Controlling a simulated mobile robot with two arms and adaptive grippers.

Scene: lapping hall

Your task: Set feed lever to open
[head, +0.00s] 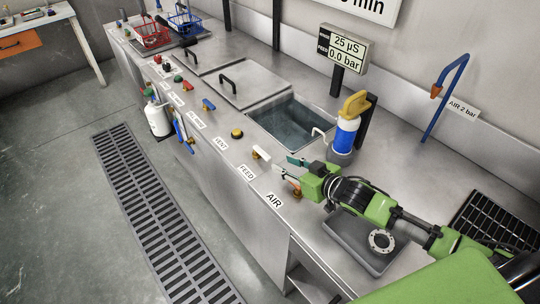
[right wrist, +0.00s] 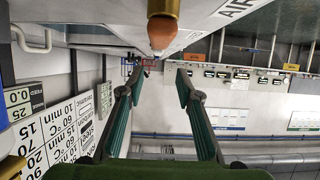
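The feed lever (head: 261,153), with a white handle, is on the bench front beside the FEED label (head: 246,172). My right gripper (head: 286,166) is open and empty, a little to the right of the feed lever, with its fingers pointing left. The right wrist view also shows its two spread teal fingers (right wrist: 160,76) with nothing between them. The feed lever cannot be made out in that view. The display (head: 344,47) reads 25 µS and feed 0.0 bar. My left gripper is not in view.
The AIR label (head: 273,201) and an orange-tipped brass fitting (right wrist: 162,32) are close to my right gripper. A blue and yellow filter housing (head: 347,130) stands behind it. A water-filled sink (head: 293,122) is open further left. A grey tray (head: 365,242) lies below my arm.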

